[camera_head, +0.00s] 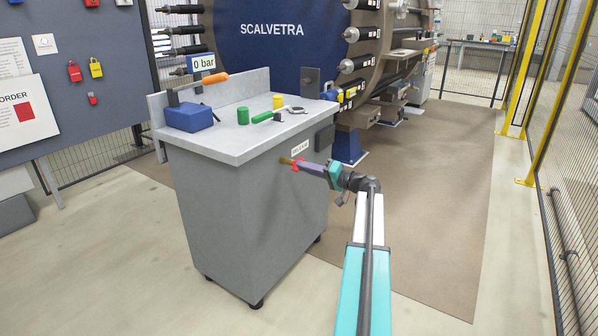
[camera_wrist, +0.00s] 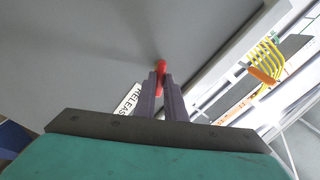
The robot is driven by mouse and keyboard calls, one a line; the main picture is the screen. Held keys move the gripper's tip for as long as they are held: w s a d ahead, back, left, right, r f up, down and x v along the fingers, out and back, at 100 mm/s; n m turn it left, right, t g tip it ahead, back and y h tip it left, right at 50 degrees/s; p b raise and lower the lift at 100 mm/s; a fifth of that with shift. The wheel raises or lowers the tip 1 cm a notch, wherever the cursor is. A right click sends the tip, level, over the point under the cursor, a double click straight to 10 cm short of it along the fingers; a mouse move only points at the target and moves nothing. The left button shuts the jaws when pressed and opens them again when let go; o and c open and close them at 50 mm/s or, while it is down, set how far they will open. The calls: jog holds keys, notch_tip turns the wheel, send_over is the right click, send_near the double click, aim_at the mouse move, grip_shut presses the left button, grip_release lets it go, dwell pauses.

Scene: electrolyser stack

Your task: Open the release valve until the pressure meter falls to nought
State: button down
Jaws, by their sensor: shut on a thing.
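The release valve has a red handle (camera_head: 298,165) on the right side of the grey cabinet (camera_head: 235,190), below a white label (camera_head: 300,149). The handle (camera_wrist: 160,66) also shows in the wrist view, next to the label (camera_wrist: 130,100) whose visible letters read "RELEAS". My gripper (camera_head: 304,166) is shut on the red handle; in the wrist view its two fingers (camera_wrist: 162,84) stand either side of it. The pressure meter (camera_head: 203,63) at the back of the cabinet top reads "0 bar". The valve body is mostly hidden by the handle and fingers.
Brown floor (camera_head: 430,200) to the right is clear.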

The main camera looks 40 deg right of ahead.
jog(key=shift+n+b, duration=1.6)
jog(key=shift+b, duration=1.15)
jog(key=shift+f+n+b, duration=0.15)
jog(key=shift+n+b, duration=1.65)
jog(key=shift+b, duration=1.65)
jog(key=shift+n+b, duration=1.6)
jog(key=shift+b, duration=1.2)
jog(key=shift+n+b, duration=0.5)
jog(key=shift+n, duration=0.5)
jog(key=c, duration=1.7)
grip_release()
jog(key=shift+s, duration=0.15)
jog(key=shift+v, duration=3.35)
